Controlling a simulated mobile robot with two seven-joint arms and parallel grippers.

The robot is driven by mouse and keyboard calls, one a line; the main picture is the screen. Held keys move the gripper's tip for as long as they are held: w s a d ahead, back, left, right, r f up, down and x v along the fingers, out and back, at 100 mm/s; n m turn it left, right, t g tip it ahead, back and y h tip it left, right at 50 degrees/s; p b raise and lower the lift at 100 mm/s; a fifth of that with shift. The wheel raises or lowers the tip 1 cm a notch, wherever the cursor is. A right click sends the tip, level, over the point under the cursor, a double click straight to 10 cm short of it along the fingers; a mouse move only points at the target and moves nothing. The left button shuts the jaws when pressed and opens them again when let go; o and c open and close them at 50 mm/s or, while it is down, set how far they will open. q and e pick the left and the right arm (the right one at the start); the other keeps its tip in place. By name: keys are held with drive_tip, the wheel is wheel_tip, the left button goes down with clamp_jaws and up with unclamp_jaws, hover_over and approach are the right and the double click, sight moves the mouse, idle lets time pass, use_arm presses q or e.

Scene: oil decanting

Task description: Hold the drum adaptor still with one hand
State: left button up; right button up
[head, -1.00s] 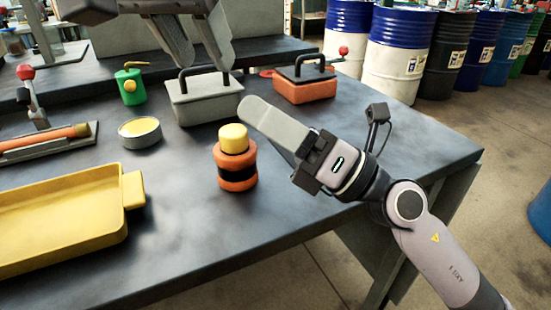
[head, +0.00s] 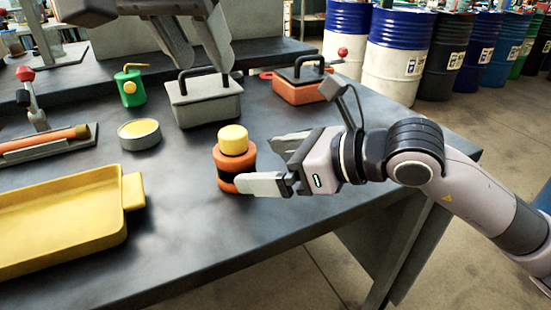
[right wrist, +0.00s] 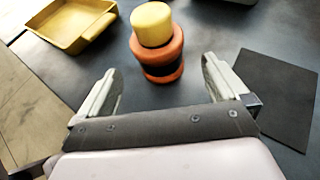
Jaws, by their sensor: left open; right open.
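The drum adaptor, seemingly the orange piece with a black band and yellow top (head: 235,162), stands upright on the dark table. It also shows in the right wrist view (right wrist: 157,60), just ahead of the gap between my fingers. My right gripper (head: 258,163) is open and level beside it, on its right. The near fingertip overlaps the adaptor's lower edge in the head view; I cannot tell whether it touches. My left gripper (head: 208,62) is open and empty, above the back of the table.
A grey lidded box (head: 205,103) and a red box (head: 297,88) stand behind. A green can (head: 131,88), a round tin (head: 139,133) and a yellow tray (head: 60,215) are to the left. A dark flat sheet (right wrist: 275,95) lies right in the wrist view. The table front is clear.

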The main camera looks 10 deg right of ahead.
sight(251, 164)
drive_tip(key=x, duration=0.6)
drive_tip(key=shift+w+a+f, duration=0.1)
drive_tip(key=shift+w+a, duration=0.1)
drive_tip(key=shift+a, duration=0.1)
drive_tip(key=c, duration=1.4)
drive_tip(key=shift+o, duration=0.2)
